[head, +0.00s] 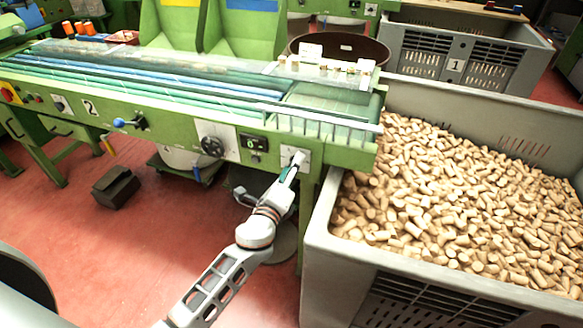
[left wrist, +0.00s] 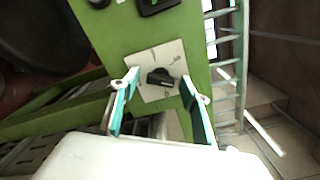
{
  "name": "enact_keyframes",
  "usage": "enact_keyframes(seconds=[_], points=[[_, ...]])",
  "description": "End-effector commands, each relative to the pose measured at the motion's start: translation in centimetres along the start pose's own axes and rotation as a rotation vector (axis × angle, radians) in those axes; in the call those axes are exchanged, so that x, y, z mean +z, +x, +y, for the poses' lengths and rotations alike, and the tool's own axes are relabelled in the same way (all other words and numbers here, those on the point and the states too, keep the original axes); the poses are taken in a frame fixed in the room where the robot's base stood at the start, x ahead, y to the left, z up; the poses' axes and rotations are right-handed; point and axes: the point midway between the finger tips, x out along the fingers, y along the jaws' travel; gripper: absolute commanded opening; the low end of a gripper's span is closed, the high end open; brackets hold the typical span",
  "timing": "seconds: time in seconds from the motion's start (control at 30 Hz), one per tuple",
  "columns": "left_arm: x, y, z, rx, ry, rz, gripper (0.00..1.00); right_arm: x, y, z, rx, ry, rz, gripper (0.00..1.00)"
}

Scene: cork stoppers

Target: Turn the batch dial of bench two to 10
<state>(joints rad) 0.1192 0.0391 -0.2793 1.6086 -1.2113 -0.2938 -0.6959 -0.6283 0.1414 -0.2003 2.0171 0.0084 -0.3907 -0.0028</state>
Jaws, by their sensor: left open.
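Bench two, a green bench marked "2" (head: 90,107), has a front panel with a large black dial (head: 213,146), a small display (head: 253,142) and a white plate (head: 302,155) at its right end. My left gripper (head: 291,168) is at this right-end plate and partly covers it. In the left wrist view, a black knob (left wrist: 160,77) sits on this white plate (left wrist: 150,59), which has dark scale marks. The fingers of my left gripper (left wrist: 160,81) are open, one on each side of the knob. Contact cannot be told. The scale numbers are too small to read.
A large grey crate (head: 318,230) full of corks stands close to the right of the bench end. Another crate marked "1" (head: 455,65) is behind. A dark block (head: 116,187) lies on the red floor (head: 130,245), which is mostly free at left.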

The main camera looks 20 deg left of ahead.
Motion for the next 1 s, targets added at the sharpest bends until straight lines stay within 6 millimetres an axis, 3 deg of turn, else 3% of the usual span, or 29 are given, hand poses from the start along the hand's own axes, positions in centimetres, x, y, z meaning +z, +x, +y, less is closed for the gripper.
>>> enact_keyframes(seconds=[0.17,0.7,1.0], points=[[0.0,-1.1,0.0,0.000,-0.001,0.000,0.46,-0.1,0.0,0.1,0.001,-0.001,0.002,0.40],[0.0,-10.7,0.1,0.002,0.000,0.001,0.46,0.1,0.0,0.0,0.000,0.001,-0.002,0.40],[0.0,-12.0,0.0,0.000,0.000,0.000,0.46,0.2,0.0,0.0,0.000,0.001,-0.003,0.40]])
